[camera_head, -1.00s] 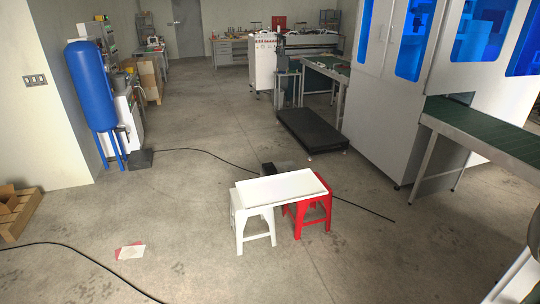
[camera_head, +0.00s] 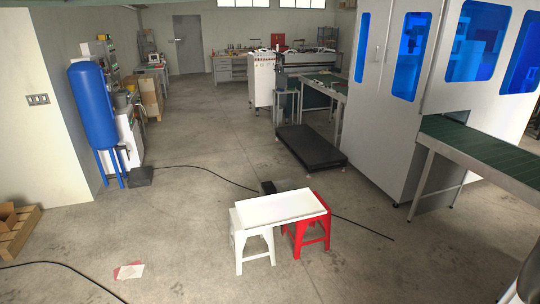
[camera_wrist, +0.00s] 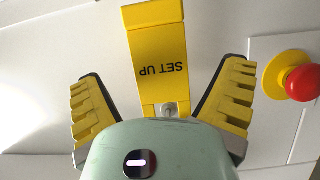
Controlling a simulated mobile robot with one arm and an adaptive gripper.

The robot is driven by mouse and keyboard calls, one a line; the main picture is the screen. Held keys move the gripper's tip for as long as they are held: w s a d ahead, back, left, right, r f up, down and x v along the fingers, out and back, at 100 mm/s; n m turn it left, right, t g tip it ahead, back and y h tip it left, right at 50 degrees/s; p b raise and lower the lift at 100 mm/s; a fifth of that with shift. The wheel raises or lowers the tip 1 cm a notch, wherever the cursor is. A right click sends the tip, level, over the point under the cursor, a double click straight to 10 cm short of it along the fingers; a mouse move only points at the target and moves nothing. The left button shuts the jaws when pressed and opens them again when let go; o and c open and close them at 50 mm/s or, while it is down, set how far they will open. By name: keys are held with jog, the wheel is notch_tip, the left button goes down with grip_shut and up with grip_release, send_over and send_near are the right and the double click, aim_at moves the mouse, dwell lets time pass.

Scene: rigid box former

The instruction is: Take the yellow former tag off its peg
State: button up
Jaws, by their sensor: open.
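The yellow former tag (camera_wrist: 162,62) hangs in the middle of the wrist view, with "SET UP" upside down on its face. Its far end is a brighter band at the top edge of the picture. A small metal peg (camera_wrist: 170,108) shows at the tag's lower end, partly hidden by my gripper's body. My gripper (camera_wrist: 162,76) is open, with one yellow-padded finger on each side of the tag and a gap to it on both sides. Whether the fingertips reach the tag's depth I cannot tell. The tag is not made out in the head view.
A red push button on a yellow base (camera_wrist: 301,82) is right of my right finger on the pale panel. In the head view, a white-topped table (camera_head: 280,208) stands on open floor, and a white machine cabinet (camera_head: 385,140) with a green conveyor (camera_head: 485,155) is at right.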

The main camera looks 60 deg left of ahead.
jog(key=shift+p+x, duration=0.65)
jog(key=shift+x, duration=0.45)
jog(key=shift+a, duration=0.15)
jog(key=shift+s, duration=0.1)
jog(key=c, duration=1.1)
